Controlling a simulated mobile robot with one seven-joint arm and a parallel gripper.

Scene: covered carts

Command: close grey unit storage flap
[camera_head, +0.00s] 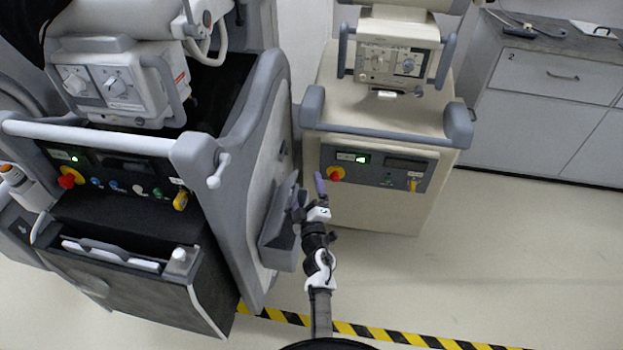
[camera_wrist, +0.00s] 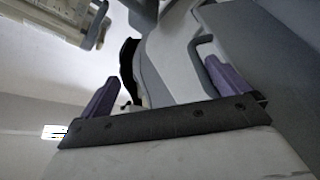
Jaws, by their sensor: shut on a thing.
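The grey unit (camera_head: 258,130) stands at the left in the head view. Its grey storage flap (camera_head: 279,249) sticks out from the unit's right side, tilted outward at the top. My gripper (camera_head: 308,190) is at the flap's upper edge, with one finger on its near side and the other standing clear to the right. In the wrist view the two purple fingers (camera_wrist: 162,88) are spread, with grey panelling between and behind them. My gripper is shut on the flap, but the exact contact is hard to see.
A beige cart (camera_head: 385,190) with a control panel stands just behind and right of my gripper. Grey drawers (camera_head: 555,80) line the back right. The floor (camera_head: 480,270) at the right is clear, with yellow-black tape (camera_head: 400,337) across the front.

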